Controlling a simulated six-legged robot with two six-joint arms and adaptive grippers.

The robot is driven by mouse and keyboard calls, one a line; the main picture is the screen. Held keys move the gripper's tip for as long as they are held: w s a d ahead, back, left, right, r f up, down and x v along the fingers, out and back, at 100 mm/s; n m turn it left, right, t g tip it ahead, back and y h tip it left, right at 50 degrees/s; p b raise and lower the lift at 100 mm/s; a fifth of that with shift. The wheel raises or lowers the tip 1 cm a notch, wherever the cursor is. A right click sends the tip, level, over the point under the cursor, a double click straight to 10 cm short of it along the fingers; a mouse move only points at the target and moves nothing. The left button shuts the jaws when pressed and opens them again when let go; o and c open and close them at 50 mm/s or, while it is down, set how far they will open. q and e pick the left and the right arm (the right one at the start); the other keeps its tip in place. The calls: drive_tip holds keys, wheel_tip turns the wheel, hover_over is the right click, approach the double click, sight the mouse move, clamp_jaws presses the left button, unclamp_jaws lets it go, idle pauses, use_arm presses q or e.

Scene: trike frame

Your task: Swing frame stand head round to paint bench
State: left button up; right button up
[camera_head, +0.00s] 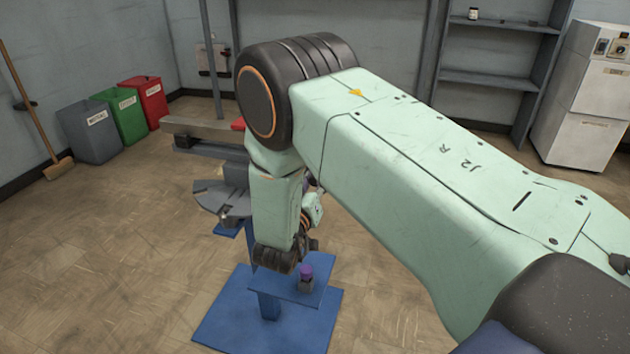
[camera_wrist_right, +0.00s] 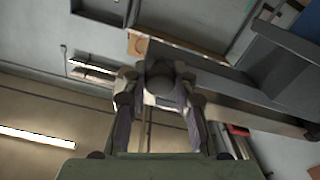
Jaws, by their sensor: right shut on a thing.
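In the head view my right arm comes in from the right and folds down in front of the stand, hiding most of the right gripper. In the wrist view the right gripper (camera_wrist_right: 158,84) has its two purple-lined fingers closed on a dark rounded knob (camera_wrist_right: 161,70). The knob's join to anything else is not clear. A grey stand head (camera_head: 212,198) with a curved plate shows left of my forearm in the head view. Its middle and right side are hidden. My left gripper is not in view. I cannot tell which surface is the paint bench.
A blue pedestal (camera_head: 225,323) with a small shelf stands below my wrist, bearing a purple-capped jar (camera_head: 306,276). A long beam (camera_head: 195,128) lies behind the arm. Grey, green and red bins (camera_head: 128,115) and a broom (camera_head: 30,108) stand back left. The left floor is clear.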

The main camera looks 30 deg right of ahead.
clamp_jaws()
drive_tip(key=shift+w+d+n+t+y+p, duration=0.25)
drive_tip(key=shift+d+n+t+y, duration=0.1)
drive_tip(key=shift+d, duration=0.3)
drive_tip(key=shift+w+d+n+t+y+p, duration=0.1)
drive_tip(key=shift+w+d+n+t+y, duration=0.2)
drive_tip(key=shift+d, duration=0.3)
drive_tip(key=w+d+n+t+y, duration=0.5)
drive_tip(key=w+d+n+y, duration=0.2)
drive_tip(key=w+y, duration=0.3)
drive_tip(key=shift+w+d+n+y+b, duration=0.25)
drive_tip(key=shift+d+n+y+b, duration=0.25)
drive_tip(key=shift+d, duration=0.35)
drive_tip(key=shift+r, duration=0.25)
